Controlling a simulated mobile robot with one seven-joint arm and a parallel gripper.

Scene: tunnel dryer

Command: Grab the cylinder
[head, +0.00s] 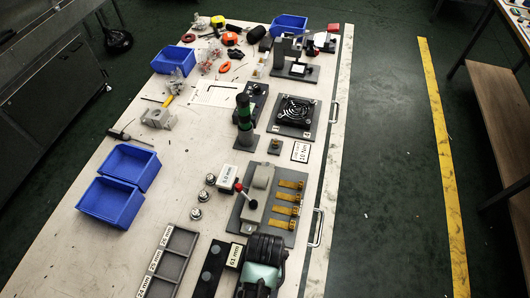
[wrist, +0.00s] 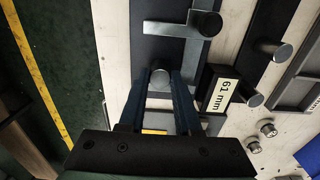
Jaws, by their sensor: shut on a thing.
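A short cylinder (wrist: 160,80) with a pale metal end shows in the wrist view between the two fingers of my gripper (wrist: 160,76). My gripper is shut on it, one finger on each side. The cylinder is at a dark grey plate; I cannot tell whether it touches the plate. Its lower part is hidden. In the head view my arm covers this spot at the bottom edge.
Other dark cylinders with metal sides (wrist: 272,50) stand nearby, beside a "61 mm" label block (wrist: 222,95). The head view shows two blue bins (head: 108,202), a grey compartment tray (head: 172,262) and a lever fixture (head: 255,200).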

